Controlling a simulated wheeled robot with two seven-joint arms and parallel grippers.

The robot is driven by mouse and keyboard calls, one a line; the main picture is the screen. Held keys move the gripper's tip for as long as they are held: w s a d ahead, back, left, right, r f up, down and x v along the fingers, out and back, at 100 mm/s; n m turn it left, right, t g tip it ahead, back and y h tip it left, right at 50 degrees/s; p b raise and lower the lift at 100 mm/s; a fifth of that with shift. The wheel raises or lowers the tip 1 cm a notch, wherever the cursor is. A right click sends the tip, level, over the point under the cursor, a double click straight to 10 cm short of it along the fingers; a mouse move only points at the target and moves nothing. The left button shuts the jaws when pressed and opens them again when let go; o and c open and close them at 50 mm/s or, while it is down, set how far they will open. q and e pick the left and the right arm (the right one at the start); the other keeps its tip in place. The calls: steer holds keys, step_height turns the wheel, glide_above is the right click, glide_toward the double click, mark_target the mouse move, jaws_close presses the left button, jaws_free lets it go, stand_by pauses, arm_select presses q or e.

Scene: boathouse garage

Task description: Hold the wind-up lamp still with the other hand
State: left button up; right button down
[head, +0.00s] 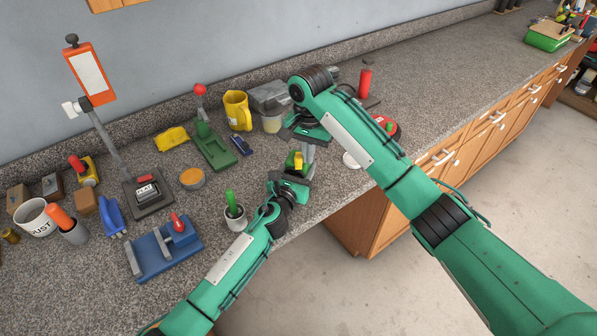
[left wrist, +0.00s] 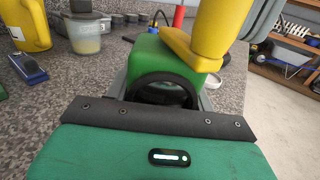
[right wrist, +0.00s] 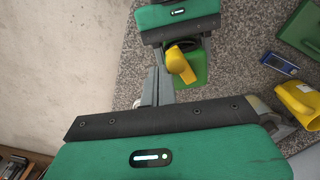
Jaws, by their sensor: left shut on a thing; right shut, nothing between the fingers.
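The wind-up lamp is a green block with a yellow crank (head: 298,161), near the counter's front edge in the head view. In the left wrist view its green body (left wrist: 150,55) fills the space ahead of my left gripper, with a dark round face towards the camera. My left gripper (head: 293,176) is shut on the lamp. My right gripper (head: 308,158) is shut and empty, reaching down beside the lamp. In the right wrist view its closed grey fingers (right wrist: 160,84) are next to the yellow crank (right wrist: 181,66); I cannot tell whether they touch it.
A yellow mug (head: 237,110), a clear container (head: 272,122) and a blue block (head: 242,146) are behind. A white disc (head: 351,160) lies to the right.

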steer(key=shift+s+a, duration=0.2)
steer(key=shift+a, duration=0.3)
steer(key=shift+s+a, duration=0.15)
steer(key=shift+a, duration=0.3)
steer(key=shift+w+a, duration=0.1)
steer(key=shift+a, duration=0.95)
steer(key=shift+w+a, duration=0.55)
steer(key=shift+a, duration=0.25)
